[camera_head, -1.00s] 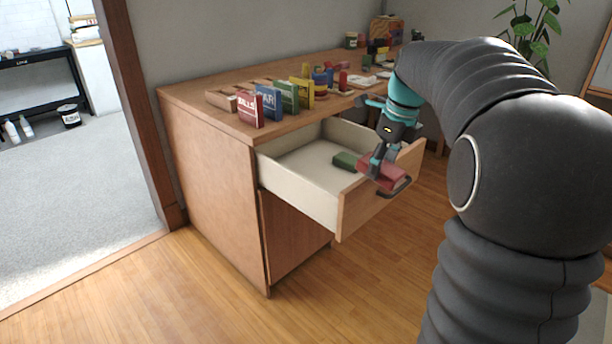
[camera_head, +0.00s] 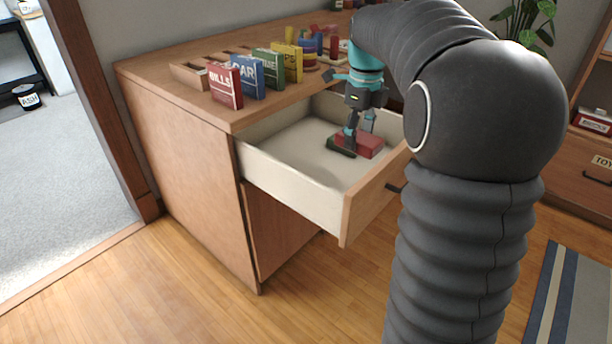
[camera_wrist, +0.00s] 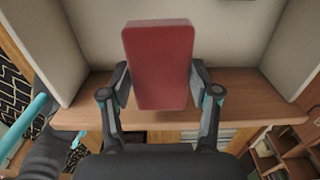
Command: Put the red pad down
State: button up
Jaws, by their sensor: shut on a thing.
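The red pad (camera_head: 371,147) is inside the open drawer (camera_head: 362,210), at or just above its floor. I cannot tell whether it touches the floor. My gripper (camera_head: 359,142) reaches down into the drawer and is shut on the red pad. In the wrist view, the red pad (camera_wrist: 160,50) stands between the two fingers of my gripper (camera_wrist: 161,82), one on each long side.
The drawer's left part is bare. On the desk top (camera_head: 150,75) above stand a red BILLS box (camera_head: 225,86), a blue box (camera_head: 249,78), a green box (camera_head: 268,70) and a yellow box (camera_head: 287,62). A striped rug (camera_head: 565,300) lies at the lower right.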

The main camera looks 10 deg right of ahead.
jog(key=w+a+f, duration=0.1)
jog(key=a+f, duration=0.1)
jog(key=a, duration=0.1)
jog(key=w+a+f, duration=0.2)
jog(key=a, duration=0.2)
jog(key=w+a+f, duration=0.1)
jog(key=a+f, duration=0.2)
jog(key=shift+w+a+b, duration=0.15)
jog(key=shift+w+b, duration=0.15)
jog(key=shift+w, duration=0.05)
jog(key=shift+f, duration=1.8)
jog(key=o, duration=1)
jog(key=shift+f, duration=0.15)
jog(key=shift+f+b, duration=0.2)
jog(key=shift+b, duration=0.2)
jog(key=shift+w+d+r+p, duration=0.1)
jog(key=shift+r+p, duration=0.5)
jog(key=shift+r, duration=3)
jog(key=shift+w+d+r+p, duration=0.1)
jog(key=shift+r+p, duration=0.45)
jog(key=shift+r, duration=3)
